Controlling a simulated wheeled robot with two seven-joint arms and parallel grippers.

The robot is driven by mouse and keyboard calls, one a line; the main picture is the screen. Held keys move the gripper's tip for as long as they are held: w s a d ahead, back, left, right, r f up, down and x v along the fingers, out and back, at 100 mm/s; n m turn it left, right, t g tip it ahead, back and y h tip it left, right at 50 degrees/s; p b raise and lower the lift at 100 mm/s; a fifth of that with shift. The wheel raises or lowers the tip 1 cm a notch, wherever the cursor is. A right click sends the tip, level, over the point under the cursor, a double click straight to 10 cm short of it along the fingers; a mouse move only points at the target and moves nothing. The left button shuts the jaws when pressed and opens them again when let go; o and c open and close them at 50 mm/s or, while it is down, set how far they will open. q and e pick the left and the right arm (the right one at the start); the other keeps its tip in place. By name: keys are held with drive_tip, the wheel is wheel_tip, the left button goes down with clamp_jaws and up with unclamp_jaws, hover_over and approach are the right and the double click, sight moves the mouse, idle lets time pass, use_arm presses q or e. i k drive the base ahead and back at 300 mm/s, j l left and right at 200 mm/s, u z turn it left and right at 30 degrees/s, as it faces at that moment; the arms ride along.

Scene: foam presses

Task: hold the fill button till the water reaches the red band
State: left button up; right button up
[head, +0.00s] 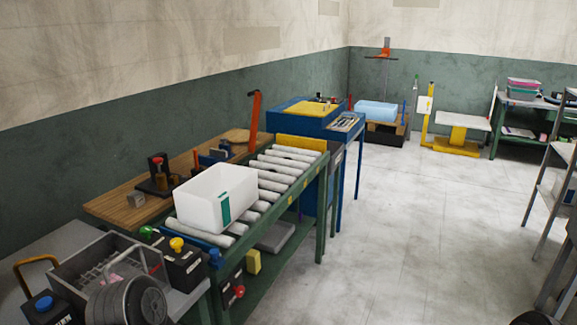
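Several buttons show at the lower left: a yellow button (177,244) on a black box (184,268), a blue button (44,303) on another dark box, and a blue knob (215,257) by the bench edge. I cannot read which one is the fill button. A grey open basin (85,262) with a wire rack stands beside them; a thin reddish mark shows at its right side, too small to identify. No water level or clear red band can be made out. Neither gripper is in view.
A grey ribbed round body (128,302) hides the basin's front. A white tub (216,197) with a green panel sits on a roller conveyor (290,165). A red knob (239,291) shows below. A wooden bench (115,207) runs along the wall. The floor (400,235) at right is clear.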

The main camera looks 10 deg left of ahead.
sight(44, 304)
drive_tip(key=u, duration=1.35)
